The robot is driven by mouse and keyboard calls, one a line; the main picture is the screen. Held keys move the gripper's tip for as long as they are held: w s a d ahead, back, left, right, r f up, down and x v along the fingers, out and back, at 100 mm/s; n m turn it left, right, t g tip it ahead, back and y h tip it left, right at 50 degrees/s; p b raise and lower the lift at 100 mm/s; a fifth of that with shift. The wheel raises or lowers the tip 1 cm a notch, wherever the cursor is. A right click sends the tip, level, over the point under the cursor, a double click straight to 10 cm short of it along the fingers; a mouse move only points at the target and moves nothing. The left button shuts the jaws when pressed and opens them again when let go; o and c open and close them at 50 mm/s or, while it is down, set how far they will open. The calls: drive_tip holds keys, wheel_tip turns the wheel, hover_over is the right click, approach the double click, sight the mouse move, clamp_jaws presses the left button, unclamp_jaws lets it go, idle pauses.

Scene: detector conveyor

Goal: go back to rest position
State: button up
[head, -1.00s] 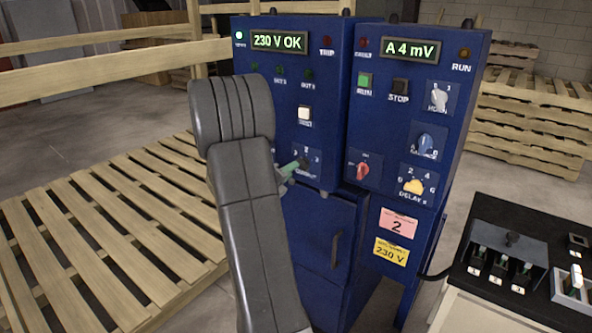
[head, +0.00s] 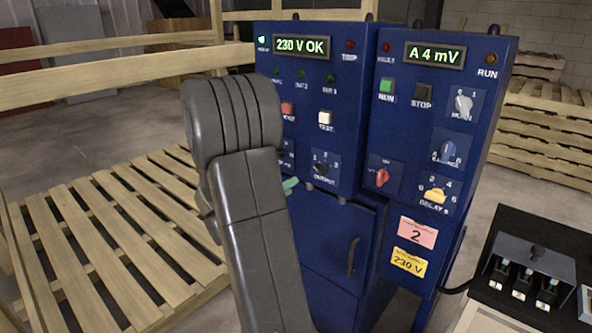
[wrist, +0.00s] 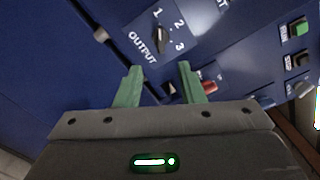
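My gripper (wrist: 158,82) shows in the wrist view with its two green fingers apart and nothing between them. It points toward the blue panel, and the black OUTPUT knob (wrist: 160,39), marked 1, 2 and 3, lies beyond the fingertips. In the head view the OUTPUT knob (head: 320,169) is clear of the gripper. There, only a green finger (head: 290,186) shows beside my grey arm, just below and left of the knob. My arm hides the rest of the gripper and part of the left cabinet (head: 333,225).
The right cabinet (head: 397,160) reads "A 4 mV"; the left display (head: 302,46) reads "230 V OK". A wooden pallet (head: 110,245) lies at left, below a wooden rail (head: 120,60). A black-topped desk with switches (head: 525,285) stands at right. Stacked pallets (head: 545,125) are behind.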

sight(317, 171)
drive_tip(key=p+x, duration=0.2)
drive_tip(key=x, duration=1.1)
drive_tip(key=shift+w+d, duration=0.25)
drive_tip(key=shift+s+a, duration=0.1)
